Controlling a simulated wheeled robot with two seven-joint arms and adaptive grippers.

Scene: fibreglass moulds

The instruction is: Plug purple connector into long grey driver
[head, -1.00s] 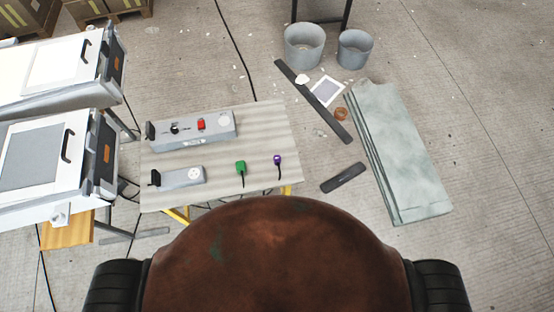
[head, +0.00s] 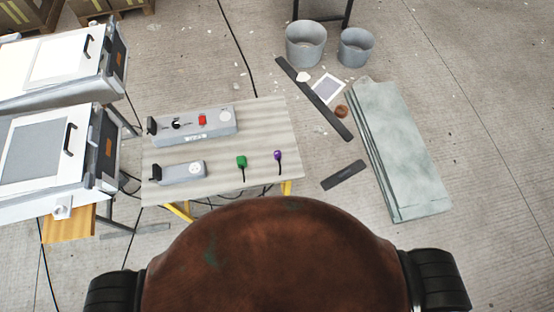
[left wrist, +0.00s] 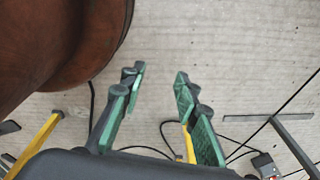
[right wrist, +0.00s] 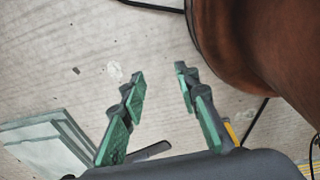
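The purple connector (head: 278,155) lies on the right part of the table, with a short dark cable toward the front edge. A green connector (head: 241,161) lies to its left. The long grey driver (head: 193,127), with a red switch and a dark knob, lies along the back of the table. A shorter grey driver (head: 178,172) lies in front of it. No connector is seen in either driver. My left gripper (left wrist: 158,84) is open and empty above the floor. My right gripper (right wrist: 160,80) is also open and empty above the floor. Neither gripper shows in the head view.
The table (head: 220,150) stands in front of me on yellow legs. White machines with handles (head: 60,160) stand at its left. Stacked greenish sheets (head: 400,150), grey buckets (head: 305,43) and dark bars (head: 343,175) are on the floor at right. The table's middle strip is clear.

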